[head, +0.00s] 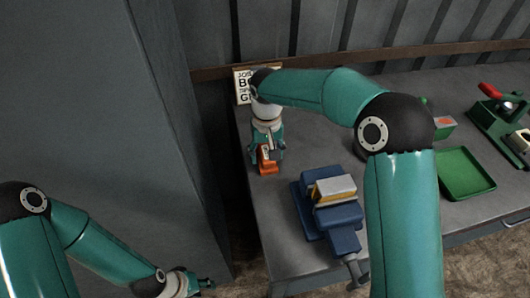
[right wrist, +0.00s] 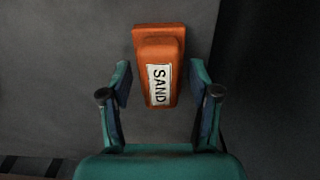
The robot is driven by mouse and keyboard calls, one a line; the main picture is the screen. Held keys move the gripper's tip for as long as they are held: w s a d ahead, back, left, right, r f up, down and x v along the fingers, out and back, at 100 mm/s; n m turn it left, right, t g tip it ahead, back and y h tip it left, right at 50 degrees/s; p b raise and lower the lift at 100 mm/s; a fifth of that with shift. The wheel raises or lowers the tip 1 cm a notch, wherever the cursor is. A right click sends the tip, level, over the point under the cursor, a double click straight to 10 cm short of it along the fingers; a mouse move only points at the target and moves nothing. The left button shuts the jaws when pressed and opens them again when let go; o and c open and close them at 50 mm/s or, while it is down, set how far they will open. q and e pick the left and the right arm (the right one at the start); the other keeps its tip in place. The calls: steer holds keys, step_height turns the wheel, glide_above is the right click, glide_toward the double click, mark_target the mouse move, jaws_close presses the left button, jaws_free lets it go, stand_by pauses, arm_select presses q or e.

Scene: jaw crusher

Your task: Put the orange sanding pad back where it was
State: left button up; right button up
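The orange sanding pad (head: 267,167) sits at the left end of the grey table. In the right wrist view the pad (right wrist: 161,50) shows a white "SAND" label and lies between the fingers of my right gripper (right wrist: 160,78). Those fingers are spread, with a gap on each side of the pad. In the head view my right gripper (head: 266,148) is right over the pad and hides part of it. My left gripper (head: 205,284) is low at the left, off the table, and its fingers are too small to read.
A blue vise (head: 345,216) stands on the table (head: 290,238) to the right of the pad. A sign (head: 242,88) stands behind my right gripper. A green tray (head: 466,180) and a green machine (head: 490,122) are farther right. A tall grey panel (head: 160,120) rises left of the table.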

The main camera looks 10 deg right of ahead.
mark_target(266, 152)
step_height(266, 152, up, 12)
steer(key=shift+r, duration=0.15)
stand_by(0.6)
stand_by(0.3)
